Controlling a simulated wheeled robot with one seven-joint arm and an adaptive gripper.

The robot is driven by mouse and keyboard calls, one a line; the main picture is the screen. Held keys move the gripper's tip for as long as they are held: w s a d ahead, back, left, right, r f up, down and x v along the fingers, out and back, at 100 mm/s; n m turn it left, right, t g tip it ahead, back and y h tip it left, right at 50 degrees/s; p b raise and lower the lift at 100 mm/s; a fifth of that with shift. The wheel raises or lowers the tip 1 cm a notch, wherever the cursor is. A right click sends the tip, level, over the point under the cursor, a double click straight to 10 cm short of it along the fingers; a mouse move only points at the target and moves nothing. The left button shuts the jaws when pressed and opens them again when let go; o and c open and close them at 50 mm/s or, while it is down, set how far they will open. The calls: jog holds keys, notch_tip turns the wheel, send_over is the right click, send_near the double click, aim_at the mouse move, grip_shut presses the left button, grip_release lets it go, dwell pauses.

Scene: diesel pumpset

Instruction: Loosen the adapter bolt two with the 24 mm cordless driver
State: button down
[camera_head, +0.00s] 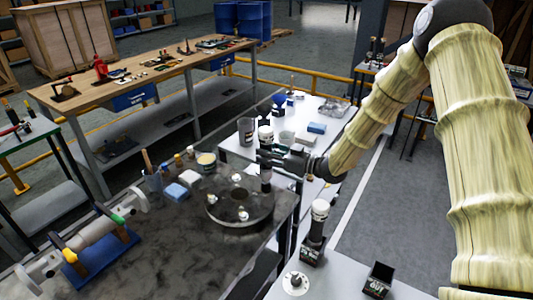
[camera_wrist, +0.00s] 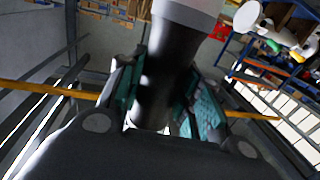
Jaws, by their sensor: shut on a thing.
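The round adapter plate (camera_head: 225,212) lies on the dark bench in the head view, with several bright bolt heads, such as one on its near side (camera_head: 243,215). My gripper (camera_head: 268,162) is above the plate's far right edge. It is shut on an upright driver (camera_head: 265,134) with a black body and pale upper end. The wrist view shows the driver's black body (camera_wrist: 160,75) between the green-lined fingers (camera_wrist: 155,105). The driver's lower end is over the plate's far right side; I cannot tell whether it touches a bolt. The size marking is not readable.
A second, similar driver (camera_head: 317,222) stands in a dark holder on the near white table (camera_head: 340,287). Cups, blue blocks and a mug crowd the bench left of the plate and the white table behind. A roller fixture (camera_head: 95,232) is at lower left.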

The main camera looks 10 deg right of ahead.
aim_at(267, 138)
jog(key=shift+s+f, duration=0.1)
jog(key=shift+f, duration=0.25)
dwell(1.0)
jog(key=shift+r, duration=0.35)
dwell(1.4)
jog(key=shift+r, duration=0.6)
jog(key=shift+r+p, duration=1.2)
jog(key=shift+r, duration=0.95)
